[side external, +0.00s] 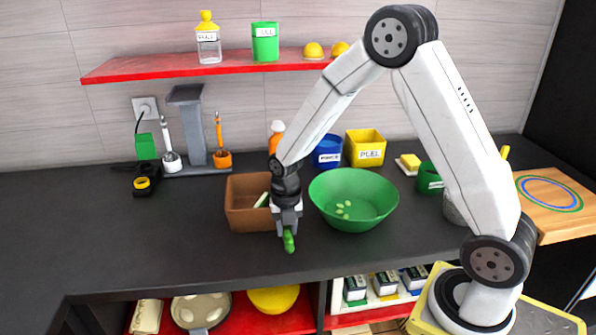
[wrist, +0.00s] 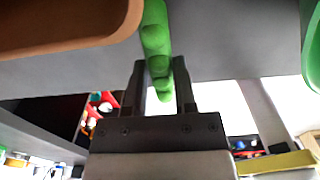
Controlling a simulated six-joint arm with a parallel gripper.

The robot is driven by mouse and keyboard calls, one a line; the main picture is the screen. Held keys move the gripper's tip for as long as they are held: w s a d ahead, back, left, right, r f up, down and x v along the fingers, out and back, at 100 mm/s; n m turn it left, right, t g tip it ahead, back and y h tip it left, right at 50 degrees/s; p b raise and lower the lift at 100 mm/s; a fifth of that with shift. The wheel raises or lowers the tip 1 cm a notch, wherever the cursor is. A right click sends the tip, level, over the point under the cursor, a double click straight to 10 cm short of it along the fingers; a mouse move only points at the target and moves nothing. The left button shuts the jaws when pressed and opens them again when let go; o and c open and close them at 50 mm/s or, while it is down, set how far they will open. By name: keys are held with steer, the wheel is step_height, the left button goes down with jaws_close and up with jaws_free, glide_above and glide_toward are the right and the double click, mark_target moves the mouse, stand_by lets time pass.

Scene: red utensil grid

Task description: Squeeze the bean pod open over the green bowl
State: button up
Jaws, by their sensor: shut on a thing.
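My gripper (side external: 287,228) is shut on a green bean pod (side external: 289,241), which hangs below the fingertips in the side view. In the wrist view the bumpy pod (wrist: 155,42) sits between the two fingers of my gripper (wrist: 160,78). The green bowl (side external: 340,218) stands to the right of the gripper, and several light green beans (side external: 343,209) lie in it. The pod is in front of and left of the bowl, not over it. The bowl's edge (wrist: 311,50) shows at the right of the wrist view.
A brown box (side external: 243,212) with a pale item inside stands just behind and left of my gripper. Blue (side external: 328,152) and yellow (side external: 366,149) containers stand behind the bowl. The dark counter (side external: 110,235) is clear at left.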

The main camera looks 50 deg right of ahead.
mark_target(287, 230)
steer(key=shift+r, duration=0.15)
steer(key=shift+r, duration=1.55)
steer(key=shift+r, duration=0.2)
steer(key=shift+r, duration=1.45)
steer(key=shift+d, duration=0.1)
steer(key=shift+d+r, duration=0.2)
steer(key=shift+d, duration=0.35)
steer(key=d+r+m, duration=0.1)
steer(key=d, duration=0.2)
steer(key=s+d+r+m, duration=0.1)
steer(key=d, duration=0.1)
steer(key=s+d, duration=0.1)
steer(key=d, duration=0.2)
steer(key=shift+d+r+m, duration=0.35)
steer(key=shift+r+m, duration=0.05)
steer(key=s+d+r+m, duration=0.1)
steer(key=s+d, duration=0.1)
steer(key=d, duration=0.3)
steer(key=s+d+r+m, duration=0.2)
steer(key=s+d, duration=0.1)
steer(key=d, duration=0.2)
steer(key=shift+r, duration=0.25)
